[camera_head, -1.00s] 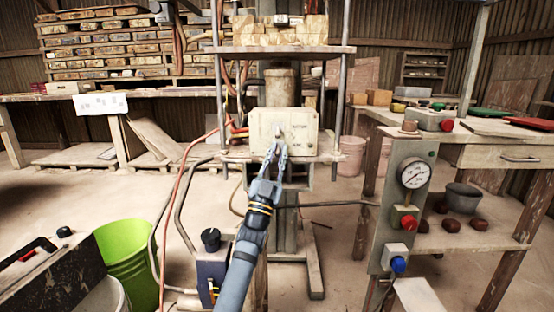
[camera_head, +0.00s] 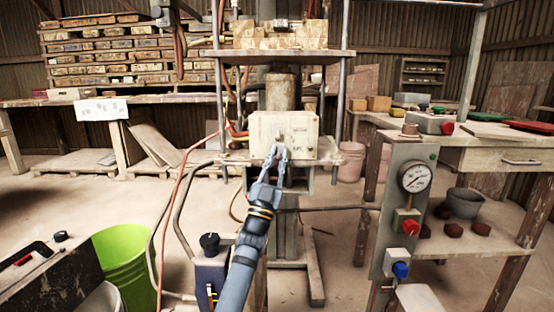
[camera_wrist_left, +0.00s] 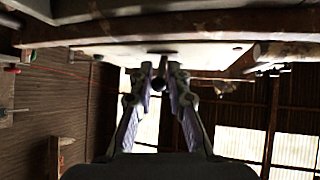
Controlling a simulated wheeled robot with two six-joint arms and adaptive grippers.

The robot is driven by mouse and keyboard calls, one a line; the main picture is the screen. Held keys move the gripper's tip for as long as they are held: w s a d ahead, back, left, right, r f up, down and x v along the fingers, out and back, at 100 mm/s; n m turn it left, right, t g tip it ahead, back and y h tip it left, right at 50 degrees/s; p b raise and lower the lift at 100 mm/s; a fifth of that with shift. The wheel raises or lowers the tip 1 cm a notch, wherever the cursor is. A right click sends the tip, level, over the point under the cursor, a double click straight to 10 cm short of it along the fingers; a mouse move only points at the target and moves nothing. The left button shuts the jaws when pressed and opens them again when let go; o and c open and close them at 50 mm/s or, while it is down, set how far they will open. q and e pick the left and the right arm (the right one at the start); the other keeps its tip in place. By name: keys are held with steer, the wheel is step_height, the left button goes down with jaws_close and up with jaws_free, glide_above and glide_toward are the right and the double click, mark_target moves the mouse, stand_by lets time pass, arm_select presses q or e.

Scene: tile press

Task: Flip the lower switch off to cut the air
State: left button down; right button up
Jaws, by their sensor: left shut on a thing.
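The cream switch box (camera_head: 299,137) is mounted on the press frame in the middle of the head view. A small upper switch (camera_head: 279,133) shows on its front face. My left gripper (camera_head: 279,149) is at the lower front of the box, and its fingers cover the lower switch there. In the left wrist view, the two fingers of my left gripper (camera_wrist_left: 160,72) close in around a small dark round-ended switch lever (camera_wrist_left: 158,84), below the pale face of the box (camera_wrist_left: 205,53). The gripper is shut on this lever. Its exact tilt cannot be told. My right gripper is not in view.
A post with a pressure gauge (camera_head: 415,178), a red button (camera_head: 410,227) and a blue button (camera_head: 400,270) stands at the right. Hoses (camera_head: 174,190) hang left of the press. A green bucket (camera_head: 125,262) is at the lower left.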

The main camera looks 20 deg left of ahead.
arm_select(q)
steer(key=c, duration=1.3)
jaws_free()
steer(key=shift+f, duration=0.1)
steer(key=v, duration=0.7)
steer(key=shift+s+f, duration=0.15)
steer(key=shift+f, duration=0.05)
